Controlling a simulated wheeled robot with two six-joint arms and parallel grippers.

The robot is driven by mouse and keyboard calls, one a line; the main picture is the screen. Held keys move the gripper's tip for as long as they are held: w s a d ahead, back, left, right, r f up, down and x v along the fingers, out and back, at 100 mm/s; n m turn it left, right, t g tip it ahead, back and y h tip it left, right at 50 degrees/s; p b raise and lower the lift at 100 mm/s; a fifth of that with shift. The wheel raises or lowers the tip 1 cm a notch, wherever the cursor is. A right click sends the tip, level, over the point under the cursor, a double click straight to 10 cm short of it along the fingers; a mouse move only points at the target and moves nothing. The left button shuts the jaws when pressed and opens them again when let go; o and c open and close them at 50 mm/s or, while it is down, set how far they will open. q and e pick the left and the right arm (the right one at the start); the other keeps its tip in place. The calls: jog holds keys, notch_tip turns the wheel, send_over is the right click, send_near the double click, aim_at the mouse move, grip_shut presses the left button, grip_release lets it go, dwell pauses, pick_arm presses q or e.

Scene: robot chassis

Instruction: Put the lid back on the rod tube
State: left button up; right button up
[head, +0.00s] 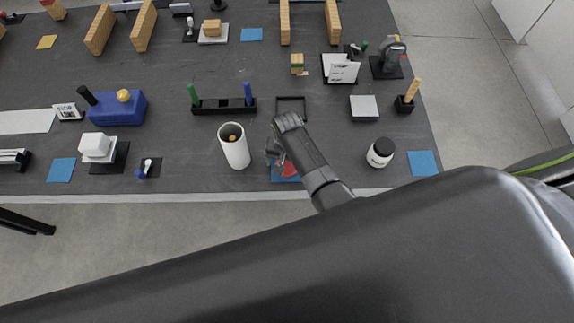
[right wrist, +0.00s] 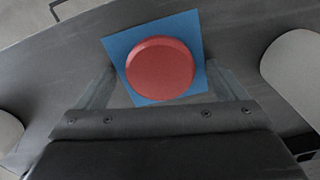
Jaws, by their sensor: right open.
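The white rod tube (head: 236,152) stands upright and open-topped near the table's front edge in the head view, with something orange-brown inside. The round red lid (right wrist: 160,68) lies flat on a blue square mat (right wrist: 190,22) in the right wrist view. In the head view the lid (head: 289,169) is partly covered by my right arm, just right of the tube. My right gripper (head: 276,153) is open and empty over the lid. In the right wrist view its fingers (right wrist: 158,82) stand apart on either side of the lid, not visibly touching it. My left gripper is not visible.
A black rack (head: 224,106) with green and blue posts stands behind the tube. A small black frame (head: 291,98) lies behind my gripper. Pale curved shapes flank the right wrist view.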

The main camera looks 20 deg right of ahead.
jog(key=c, duration=1.1)
jog(key=shift+r, duration=0.1)
